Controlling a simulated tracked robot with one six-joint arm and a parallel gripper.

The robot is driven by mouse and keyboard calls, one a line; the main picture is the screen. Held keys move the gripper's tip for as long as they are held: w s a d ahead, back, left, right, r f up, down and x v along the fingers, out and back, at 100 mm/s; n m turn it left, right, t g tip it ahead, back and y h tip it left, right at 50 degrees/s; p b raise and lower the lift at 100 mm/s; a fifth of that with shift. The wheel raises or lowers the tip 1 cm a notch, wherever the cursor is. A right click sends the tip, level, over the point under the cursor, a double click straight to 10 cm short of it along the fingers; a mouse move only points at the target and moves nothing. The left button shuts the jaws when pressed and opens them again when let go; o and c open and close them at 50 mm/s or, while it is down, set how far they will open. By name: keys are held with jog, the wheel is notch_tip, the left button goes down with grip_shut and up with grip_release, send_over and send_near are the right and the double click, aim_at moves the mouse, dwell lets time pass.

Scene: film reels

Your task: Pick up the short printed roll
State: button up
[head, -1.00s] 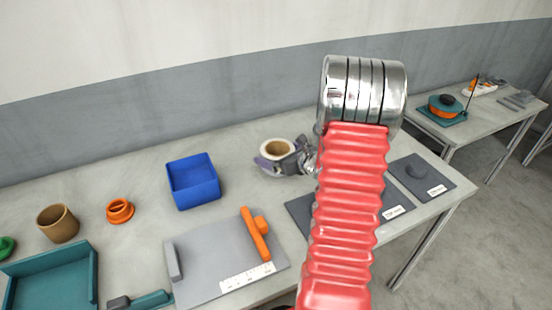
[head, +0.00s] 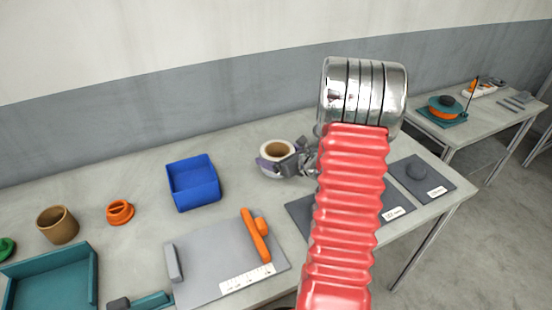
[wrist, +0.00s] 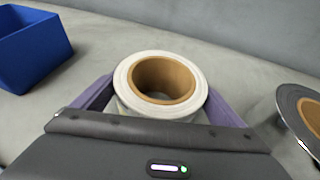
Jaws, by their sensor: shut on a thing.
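A short roll (head: 276,147) with a pale outer wrap and a brown cardboard core stands upright near the back of the table. It also shows in the wrist view (wrist: 126,88), its open core facing up. My gripper (head: 278,164) is shut on this roll, with a purple finger along each side of it. Any print on the roll's side is too small or hidden to make out. I cannot tell whether the roll's base touches the table.
A blue open box (head: 193,183) stands left of the roll. A grey board with an orange bar (head: 255,236) lies in front. Dark labelled mats (head: 423,177) lie to the right. A dark-rimmed reel (wrist: 301,116) is close by at the right in the wrist view.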

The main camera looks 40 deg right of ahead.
jog(key=shift+r, duration=0.1)
notch_tip(320, 180, up, 10)
dwell(0.6)
jog(key=shift+s, duration=0.15)
dwell(0.5)
